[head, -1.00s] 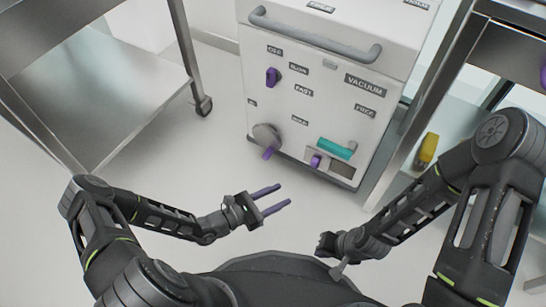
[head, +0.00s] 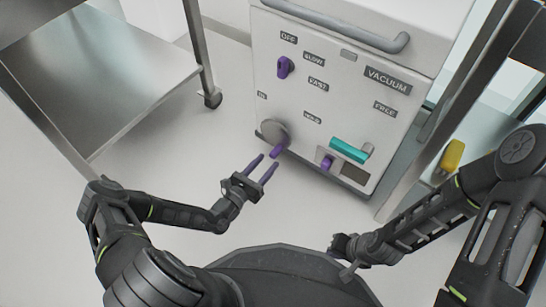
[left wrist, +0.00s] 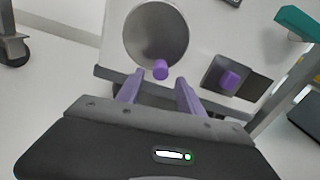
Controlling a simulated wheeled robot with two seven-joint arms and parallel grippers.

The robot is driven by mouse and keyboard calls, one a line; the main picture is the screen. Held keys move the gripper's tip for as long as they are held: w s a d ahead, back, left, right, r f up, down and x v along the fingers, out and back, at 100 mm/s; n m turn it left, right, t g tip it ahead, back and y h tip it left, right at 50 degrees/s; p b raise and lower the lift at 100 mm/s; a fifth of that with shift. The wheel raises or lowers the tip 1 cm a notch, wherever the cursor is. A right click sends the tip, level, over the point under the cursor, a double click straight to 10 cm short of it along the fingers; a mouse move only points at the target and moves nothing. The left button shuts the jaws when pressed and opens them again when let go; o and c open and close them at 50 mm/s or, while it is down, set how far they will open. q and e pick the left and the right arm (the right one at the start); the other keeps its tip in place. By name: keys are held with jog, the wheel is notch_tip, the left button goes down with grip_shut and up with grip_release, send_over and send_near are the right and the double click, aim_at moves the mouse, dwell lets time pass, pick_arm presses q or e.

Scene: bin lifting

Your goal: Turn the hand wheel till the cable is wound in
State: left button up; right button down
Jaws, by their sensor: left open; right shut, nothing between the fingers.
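The hand wheel (head: 273,131) is a grey disc with a purple handle (head: 279,149), low on the left of the white machine's (head: 340,60) front. In the left wrist view the wheel (left wrist: 152,35) shows face on, with its handle (left wrist: 160,69) at its lower edge. My left gripper (head: 264,168) is open and empty, its purple fingers (left wrist: 156,88) pointing at the handle from just short of it. They look apart from it. My right gripper (head: 335,247) is shut and empty, low over the floor in front of the machine. No cable shows.
A teal lever (head: 349,150) and a small purple knob (head: 327,163) are right of the wheel. Another purple knob (head: 284,67) is above it. A steel table (head: 110,85) stands left, and a shelf with a yellow object (head: 452,155) stands right. Floor between is clear.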

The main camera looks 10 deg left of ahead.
aim_at(272, 157)
pick_arm(q)
jog(key=shift+b+x, duration=0.75)
jog(key=shift+x, duration=1.5)
jog(key=shift+c, duration=0.5)
grip_shut()
